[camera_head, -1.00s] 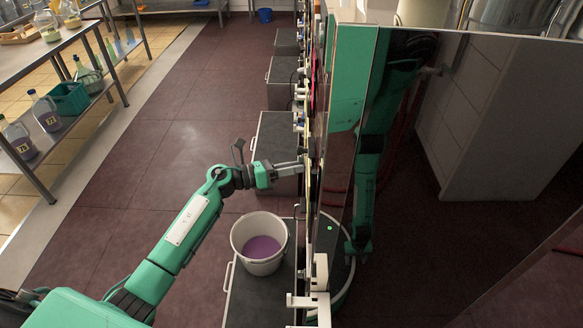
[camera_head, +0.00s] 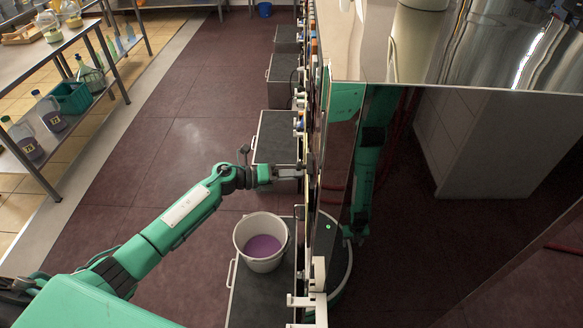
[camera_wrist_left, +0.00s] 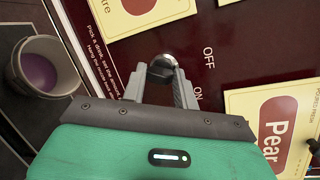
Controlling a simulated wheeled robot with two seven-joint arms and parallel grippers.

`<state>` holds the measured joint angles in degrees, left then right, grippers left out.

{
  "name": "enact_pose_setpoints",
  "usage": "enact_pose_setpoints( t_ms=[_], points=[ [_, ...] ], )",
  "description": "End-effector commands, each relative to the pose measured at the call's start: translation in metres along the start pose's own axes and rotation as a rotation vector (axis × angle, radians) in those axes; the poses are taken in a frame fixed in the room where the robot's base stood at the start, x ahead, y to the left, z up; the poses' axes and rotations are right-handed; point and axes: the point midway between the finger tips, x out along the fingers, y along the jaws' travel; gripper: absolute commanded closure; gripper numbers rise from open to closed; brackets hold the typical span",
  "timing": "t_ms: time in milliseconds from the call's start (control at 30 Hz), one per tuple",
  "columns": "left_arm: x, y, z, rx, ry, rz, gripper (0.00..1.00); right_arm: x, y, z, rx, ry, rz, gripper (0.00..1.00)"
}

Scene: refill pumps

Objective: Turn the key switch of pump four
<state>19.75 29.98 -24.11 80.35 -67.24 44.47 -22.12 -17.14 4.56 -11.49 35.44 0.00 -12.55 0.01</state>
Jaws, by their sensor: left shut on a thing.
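My left gripper (camera_head: 297,171) reaches the edge-on pump panel (camera_head: 314,200) in the head view. In the left wrist view, the gripper (camera_wrist_left: 160,84) has its two fingers on either side of the round dark key switch (camera_wrist_left: 162,66) and is shut on it. The switch sits on the dark red panel beside the printed words OFF and ON. The fingers partly hide it, and I cannot read its exact setting. No pump number is readable. My right gripper is not in view.
A white bucket (camera_head: 261,242) with purple liquid stands on a dark step below my left forearm. A shelf (camera_head: 85,87) with bottles and a green crate (camera_head: 72,98) is at the far left. The floor between is clear. A glossy panel at right mirrors my arm.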

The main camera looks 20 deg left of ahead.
Motion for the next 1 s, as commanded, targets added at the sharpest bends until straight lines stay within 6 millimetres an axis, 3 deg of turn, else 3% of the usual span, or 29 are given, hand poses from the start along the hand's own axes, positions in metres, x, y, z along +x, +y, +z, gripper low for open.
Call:
enact_pose_setpoints(
  t_ms=[100, 400, 1000],
  points=[
    [-0.002, -0.004, 0.004, -0.101, 0.029, 0.019, 0.93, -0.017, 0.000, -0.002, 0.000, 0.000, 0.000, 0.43],
    [-0.001, -0.002, 0.005, -0.319, 0.086, 0.050, 0.93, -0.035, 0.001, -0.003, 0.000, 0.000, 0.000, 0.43],
    [0.000, 0.001, 0.003, -0.473, 0.127, 0.071, 0.93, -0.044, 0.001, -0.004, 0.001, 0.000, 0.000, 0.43]
  ],
)
